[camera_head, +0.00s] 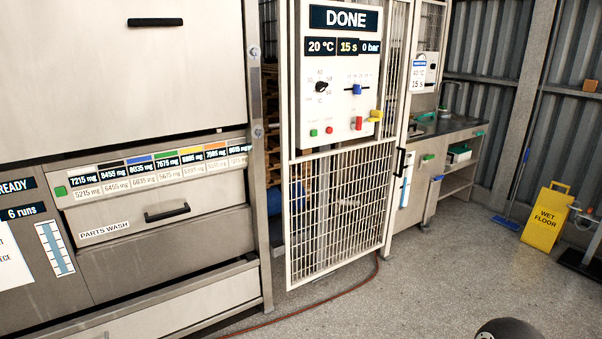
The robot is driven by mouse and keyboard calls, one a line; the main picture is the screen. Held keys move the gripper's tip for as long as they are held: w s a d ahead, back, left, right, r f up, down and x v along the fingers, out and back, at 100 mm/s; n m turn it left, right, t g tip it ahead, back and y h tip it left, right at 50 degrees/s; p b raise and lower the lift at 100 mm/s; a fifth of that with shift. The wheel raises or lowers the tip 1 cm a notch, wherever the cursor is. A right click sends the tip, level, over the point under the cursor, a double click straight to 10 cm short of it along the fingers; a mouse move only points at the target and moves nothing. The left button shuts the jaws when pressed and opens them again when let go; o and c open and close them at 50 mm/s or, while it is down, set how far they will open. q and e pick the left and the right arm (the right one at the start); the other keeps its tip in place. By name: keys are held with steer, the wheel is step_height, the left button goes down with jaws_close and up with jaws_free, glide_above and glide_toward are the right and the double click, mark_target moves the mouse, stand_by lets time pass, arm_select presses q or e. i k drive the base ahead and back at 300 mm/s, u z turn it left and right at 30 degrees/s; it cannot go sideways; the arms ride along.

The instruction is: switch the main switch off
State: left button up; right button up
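A white control panel (340,85) is mounted on the wire-mesh gate in the upper middle of the head view. Its display (345,18) reads DONE, with 20 °C, 15 s and 0 bar below. The panel carries a black rotary knob (321,87), a blue slider knob (357,89), a green button (313,132), a red button (329,130) and a larger red part (358,123). A yellow handle-like part (375,116) sticks out at its lower right edge. No label reading main switch is legible, so I cannot tell which part it is or its position.
The mesh gate (340,205) stands beside the steel washer cabinet (180,225) on the left. A red hose (330,305) lies on the floor. A yellow wet-floor sign (545,217) stands at the right. A workbench (450,125) is behind. The floor at front right is mostly clear.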

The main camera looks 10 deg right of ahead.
mark_target(359, 125)
steer(key=z, duration=0.25)
steer(key=i, duration=1.25)
steer(key=z, duration=0.4)
steer(key=i, duration=1)
steer(key=z, duration=0.45)
steer(key=i, duration=1.05)
steer(key=z, duration=0.25)
